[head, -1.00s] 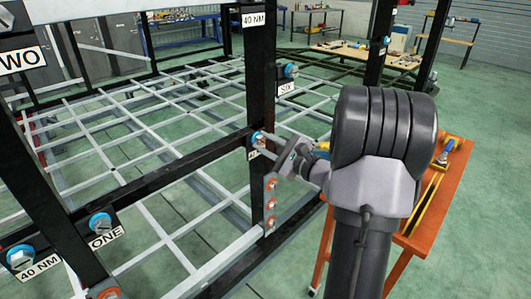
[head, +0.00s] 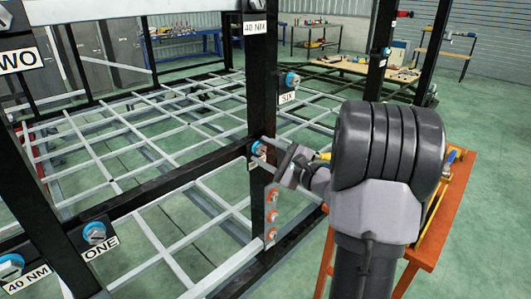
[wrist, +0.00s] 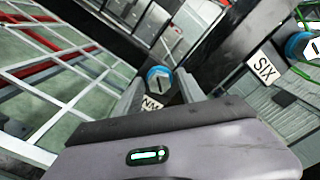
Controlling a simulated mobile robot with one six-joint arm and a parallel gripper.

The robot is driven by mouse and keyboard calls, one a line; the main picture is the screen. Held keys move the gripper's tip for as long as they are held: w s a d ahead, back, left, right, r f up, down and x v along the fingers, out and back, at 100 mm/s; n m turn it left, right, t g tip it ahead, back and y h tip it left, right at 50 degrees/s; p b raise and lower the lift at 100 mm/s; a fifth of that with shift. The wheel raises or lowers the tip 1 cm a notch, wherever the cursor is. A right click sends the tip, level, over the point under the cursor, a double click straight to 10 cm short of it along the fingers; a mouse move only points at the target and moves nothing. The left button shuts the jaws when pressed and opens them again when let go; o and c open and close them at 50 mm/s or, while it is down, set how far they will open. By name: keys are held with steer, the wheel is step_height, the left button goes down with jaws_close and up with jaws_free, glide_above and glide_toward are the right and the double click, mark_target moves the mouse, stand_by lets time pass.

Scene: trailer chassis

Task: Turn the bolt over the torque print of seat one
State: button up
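In the head view, the ONE plate (head: 100,249) sits under a blue-collared bolt (head: 94,232) at lower left. To its left, a 40 NM plate (head: 25,280) sits under another blue-collared bolt (head: 11,266), partly cut by the frame. My gripper (head: 272,147) is at a third blue-collared bolt (head: 257,149) on the middle post. In the wrist view, that bolt (wrist: 158,80) shows between my two spread fingers, over a plate (wrist: 152,103) reading NM, its rest hidden. My gripper looks open; whether the fingers touch the bolt is unclear.
The SIX plate (head: 287,98) and its bolt (head: 291,80) are behind the middle post (head: 260,100). Several orange-collared fasteners (head: 272,215) run down a bracket below my gripper. An orange table (head: 440,230) stands right of my arm. Black beams and a grey grid fill the left.

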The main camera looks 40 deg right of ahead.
steer(key=shift+s, duration=0.1)
steer(key=s+d+p, duration=0.1)
steer(key=s+p, duration=0.2)
steer(key=s, duration=1.4)
steer(key=shift+s+d, duration=0.15)
steer(key=shift+s, duration=0.05)
